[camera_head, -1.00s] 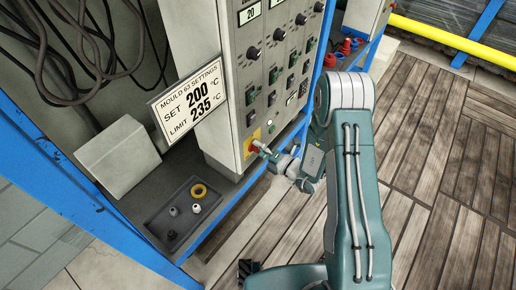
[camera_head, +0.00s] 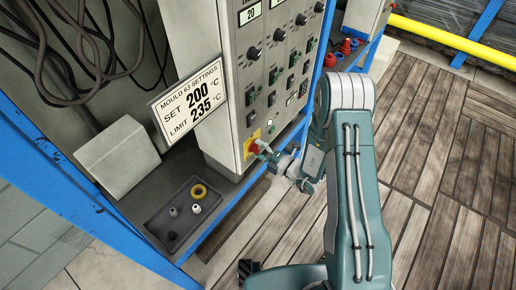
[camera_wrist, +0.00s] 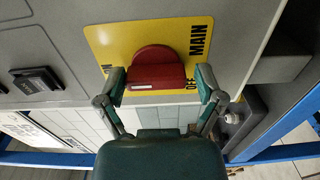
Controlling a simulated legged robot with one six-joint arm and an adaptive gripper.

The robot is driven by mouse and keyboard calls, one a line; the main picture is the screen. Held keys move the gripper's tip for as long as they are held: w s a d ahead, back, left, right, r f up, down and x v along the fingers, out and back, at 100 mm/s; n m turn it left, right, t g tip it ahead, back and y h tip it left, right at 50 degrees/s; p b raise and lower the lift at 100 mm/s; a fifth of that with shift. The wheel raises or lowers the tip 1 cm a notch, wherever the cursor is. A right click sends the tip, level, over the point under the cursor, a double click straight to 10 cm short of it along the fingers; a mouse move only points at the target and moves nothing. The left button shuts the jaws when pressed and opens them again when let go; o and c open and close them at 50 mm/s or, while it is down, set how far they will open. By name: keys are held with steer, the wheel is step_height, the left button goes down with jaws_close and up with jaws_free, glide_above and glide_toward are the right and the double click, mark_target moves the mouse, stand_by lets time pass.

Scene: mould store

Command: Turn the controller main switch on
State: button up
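The main switch is a red rotary knob (camera_wrist: 157,66) on a yellow plate (camera_wrist: 106,38) marked MAIN. OFF is printed at the knob's right, and a partly hidden label ends in N at its left. A white mark shows on the knob's near face, left of its middle. My gripper (camera_wrist: 160,76) is open, one finger on each side of the knob, with what looks like a small gap at both. In the head view, the knob (camera_head: 253,148) sits low on the controller cabinet (camera_head: 226,100), with my gripper (camera_head: 264,150) at its front.
A black rocker switch (camera_wrist: 37,80) lies left of the plate. Rows of knobs and green switches (camera_head: 274,75) sit above the main switch. A settings sign (camera_head: 190,102), a pale box (camera_head: 118,156) and a dark tray (camera_head: 160,222) with small parts stand left. Wooden floor lies right.

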steer(key=shift+d+r, duration=0.1)
stand_by(0.3)
steer(key=v, duration=1.2)
steer(key=s+a+r+n+g+h, duration=0.1)
steer(key=s+a+r+n+g, duration=0.1)
steer(key=s+r+n+g, duration=0.35)
steer(key=s+a+r+n+g+h, duration=0.1)
steer(key=s+a+r+n+g, duration=0.15)
steer(key=r+n, duration=0.6)
steer(key=s+a+r+n+g+h, duration=0.1)
steer(key=s+r+n+g, duration=0.3)
steer(key=n, duration=0.7)
steer(key=s+d+r+n+t+h, duration=0.3)
steer(key=d+r+n+h, duration=0.2)
steer(key=n, duration=0.4)
steer(key=s+d+r+n+t+h, duration=0.3)
steer(key=d+r+n+h, duration=0.2)
steer(key=n, duration=0.4)
step_height(320, 180, up, 2)
steer(key=shift+s+r+n+t+h, duration=0.1)
steer(key=shift+s+n+t+h, duration=0.25)
steer(key=shift+h, duration=0.25)
